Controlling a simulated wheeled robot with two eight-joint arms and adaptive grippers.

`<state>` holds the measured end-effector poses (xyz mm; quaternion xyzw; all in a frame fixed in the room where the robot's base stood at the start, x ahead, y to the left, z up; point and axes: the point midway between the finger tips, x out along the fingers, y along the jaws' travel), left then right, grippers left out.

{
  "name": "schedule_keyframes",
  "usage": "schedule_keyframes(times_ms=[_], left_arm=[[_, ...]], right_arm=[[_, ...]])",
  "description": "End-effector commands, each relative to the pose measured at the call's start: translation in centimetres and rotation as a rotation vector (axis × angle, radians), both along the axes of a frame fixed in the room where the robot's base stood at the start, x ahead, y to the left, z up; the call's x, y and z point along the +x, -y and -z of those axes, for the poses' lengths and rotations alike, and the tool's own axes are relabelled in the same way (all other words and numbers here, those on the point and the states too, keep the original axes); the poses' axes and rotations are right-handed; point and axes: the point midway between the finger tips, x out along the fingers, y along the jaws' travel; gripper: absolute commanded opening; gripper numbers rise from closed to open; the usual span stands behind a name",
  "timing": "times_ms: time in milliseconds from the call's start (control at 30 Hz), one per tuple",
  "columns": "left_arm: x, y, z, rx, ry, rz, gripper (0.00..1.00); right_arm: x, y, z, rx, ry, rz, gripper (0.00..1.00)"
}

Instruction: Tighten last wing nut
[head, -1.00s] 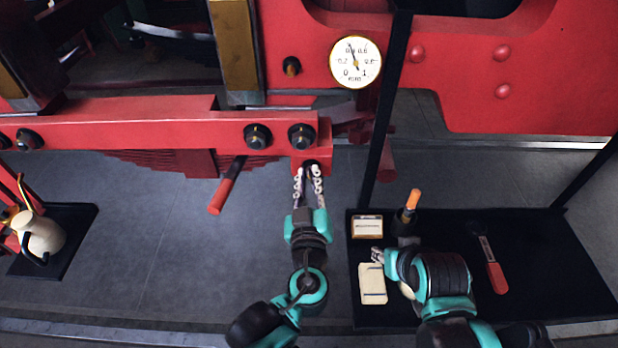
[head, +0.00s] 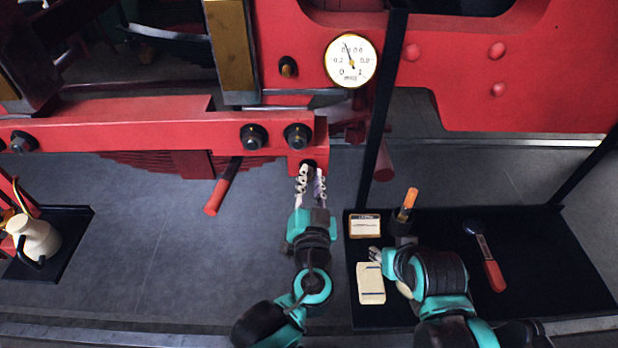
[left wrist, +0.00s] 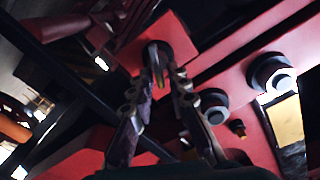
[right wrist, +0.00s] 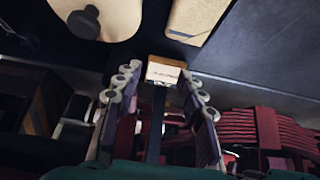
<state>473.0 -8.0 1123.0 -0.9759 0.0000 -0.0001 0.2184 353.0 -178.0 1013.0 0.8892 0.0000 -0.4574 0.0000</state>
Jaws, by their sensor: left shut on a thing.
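The wing nut (left wrist: 157,60) is at the end block of the red beam (head: 120,130); it is mostly hidden by my fingers, and its wings cannot be made out. My left gripper (head: 308,172) reaches up to the block's lower face and is shut on the wing nut. In the left wrist view my left fingertips (left wrist: 158,75) sit on either side of it. My right gripper (head: 376,254) is over the black tray's left part, beside a cream block (head: 371,284). In the right wrist view its fingers (right wrist: 162,80) are apart with nothing between them.
Dark nuts (head: 297,136) sit on the beam's face. A red-handled lever (head: 217,195) hangs left of my left gripper. A round gauge (head: 351,60) is above. The black tray (head: 550,270) holds a red-handled tool (head: 487,255), an orange-topped item (head: 407,203) and a small box (head: 365,227).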

Motion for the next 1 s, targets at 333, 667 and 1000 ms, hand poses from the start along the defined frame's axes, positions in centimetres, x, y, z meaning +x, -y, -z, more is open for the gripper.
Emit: schedule_keyframes(times_ms=[333,667,1000], left_arm=[[-0.03,0.38,0.37,0.325,-0.001,0.0,0.0],[-0.03,0.63,0.74,0.638,-0.001,0.0,0.0],[-0.04,0.75,1.11,0.927,-0.002,0.001,0.0]], right_arm=[[0.0,0.0,0.31,0.0,0.0,0.0,0.4],[0.0,0.0,0.64,0.0,0.0,0.0,0.4],[0.0,0.0,0.95,0.0,0.0,0.0,0.4]])
